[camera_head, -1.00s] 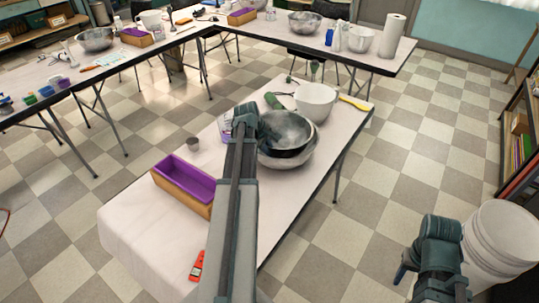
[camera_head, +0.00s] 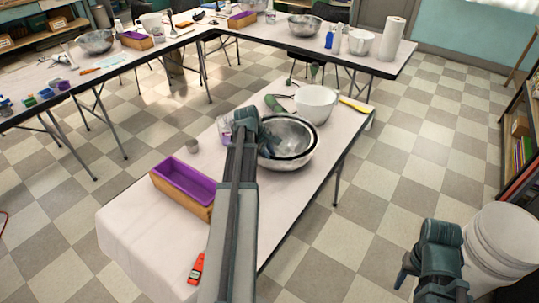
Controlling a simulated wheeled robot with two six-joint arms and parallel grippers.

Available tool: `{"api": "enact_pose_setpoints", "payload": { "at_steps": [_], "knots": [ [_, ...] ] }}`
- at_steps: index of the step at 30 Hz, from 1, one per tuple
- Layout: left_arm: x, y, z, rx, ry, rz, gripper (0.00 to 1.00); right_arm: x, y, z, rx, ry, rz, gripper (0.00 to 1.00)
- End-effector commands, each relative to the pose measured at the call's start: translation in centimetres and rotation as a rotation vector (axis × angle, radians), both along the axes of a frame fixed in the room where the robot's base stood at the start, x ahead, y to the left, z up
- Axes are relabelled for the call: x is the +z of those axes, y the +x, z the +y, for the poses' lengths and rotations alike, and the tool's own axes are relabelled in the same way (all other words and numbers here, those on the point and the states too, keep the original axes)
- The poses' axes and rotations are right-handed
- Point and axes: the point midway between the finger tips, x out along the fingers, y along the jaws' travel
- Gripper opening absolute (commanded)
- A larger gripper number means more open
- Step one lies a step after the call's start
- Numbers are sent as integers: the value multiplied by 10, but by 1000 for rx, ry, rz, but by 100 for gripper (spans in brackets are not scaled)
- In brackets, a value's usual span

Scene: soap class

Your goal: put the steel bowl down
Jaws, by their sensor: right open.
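The steel bowl (camera_head: 290,135) is at the middle of the near table, nested in a larger steel bowl (camera_head: 288,164) whose rim and lower wall show around it. My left gripper (camera_head: 268,147) is at the left rim of the steel bowl. Its fingers are small and dark, and I cannot make out whether they pinch the rim or are apart from it. My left arm hides the left side of both bowls. My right gripper (camera_head: 403,277) is open and empty, low at the right beside the table, over the floor.
A white bowl (camera_head: 315,103) stands right behind the steel bowls, with a yellow-handled tool (camera_head: 355,104) beside it. White buckets (camera_head: 500,245) stand at right.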

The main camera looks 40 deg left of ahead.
Motion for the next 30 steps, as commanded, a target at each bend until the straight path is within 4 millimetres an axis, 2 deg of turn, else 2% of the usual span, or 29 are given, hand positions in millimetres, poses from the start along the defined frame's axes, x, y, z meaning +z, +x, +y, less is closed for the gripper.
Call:
{"api": "enact_pose_setpoints", "payload": {
  "at_steps": [5,11,30],
  "knots": [
    [3,-1,0,0,0,2,26,3,0,0,0,0,0,50],
    [17,-1,0,0,0,1,26,17,0,0,0,0,0,50],
    [110,-38,6,0,-1,1,26,110,0,0,0,0,0,50]
  ]
}}
